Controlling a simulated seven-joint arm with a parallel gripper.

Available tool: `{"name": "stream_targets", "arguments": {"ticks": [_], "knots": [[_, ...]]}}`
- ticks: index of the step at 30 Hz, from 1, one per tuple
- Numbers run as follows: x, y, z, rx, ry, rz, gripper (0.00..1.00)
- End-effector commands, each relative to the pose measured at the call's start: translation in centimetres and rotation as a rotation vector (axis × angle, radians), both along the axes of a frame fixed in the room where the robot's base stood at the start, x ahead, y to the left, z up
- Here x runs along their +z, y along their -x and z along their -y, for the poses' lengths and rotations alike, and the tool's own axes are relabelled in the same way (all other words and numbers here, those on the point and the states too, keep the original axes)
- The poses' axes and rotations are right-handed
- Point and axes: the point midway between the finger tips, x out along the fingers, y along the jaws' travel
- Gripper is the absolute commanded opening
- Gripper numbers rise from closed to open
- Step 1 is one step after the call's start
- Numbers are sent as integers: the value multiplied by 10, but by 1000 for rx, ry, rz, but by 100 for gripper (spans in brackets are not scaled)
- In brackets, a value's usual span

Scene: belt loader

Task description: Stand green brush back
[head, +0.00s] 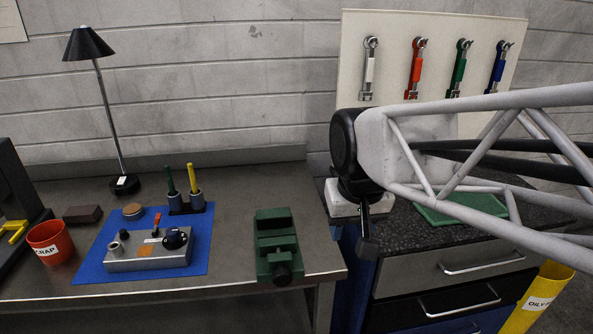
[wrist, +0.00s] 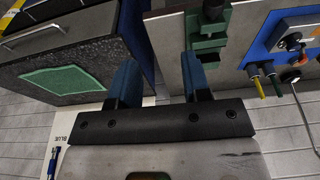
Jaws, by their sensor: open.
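The green brush (head: 171,180) stands in the left grey cup of a dark two-cup holder (head: 186,208) at the back of the steel bench. Its green handle points up; its lower end is hidden in the cup. A yellow brush (head: 191,178) stands in the right cup. In the wrist view the green handle (wrist: 275,84) and the yellow handle (wrist: 258,87) show at the right. My gripper (wrist: 158,75) is open, with nothing between its blue fingers. In the head view it hangs near the gap between bench and cabinet, right of the holder and well apart from it.
A green vise (head: 276,245) stands between my gripper and the holder. A grey control box (head: 150,252) on a blue mat (head: 88,270), a lamp (head: 100,75) and a red scrap cup (head: 48,243) are around the holder. A wrench board (head: 390,25) hangs behind the cabinet.

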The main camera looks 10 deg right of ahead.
Motion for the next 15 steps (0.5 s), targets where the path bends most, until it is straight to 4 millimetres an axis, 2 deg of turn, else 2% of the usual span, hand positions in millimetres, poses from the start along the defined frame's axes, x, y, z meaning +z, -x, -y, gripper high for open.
{"name": "stream_targets", "arguments": {"ticks": [1,6,9,15], "knots": [[-7,15,5,-3,1,7,44],[-26,51,16,-5,8,20,44],[-34,64,19,-4,11,26,44],[-40,73,22,-4,13,28,44]]}}
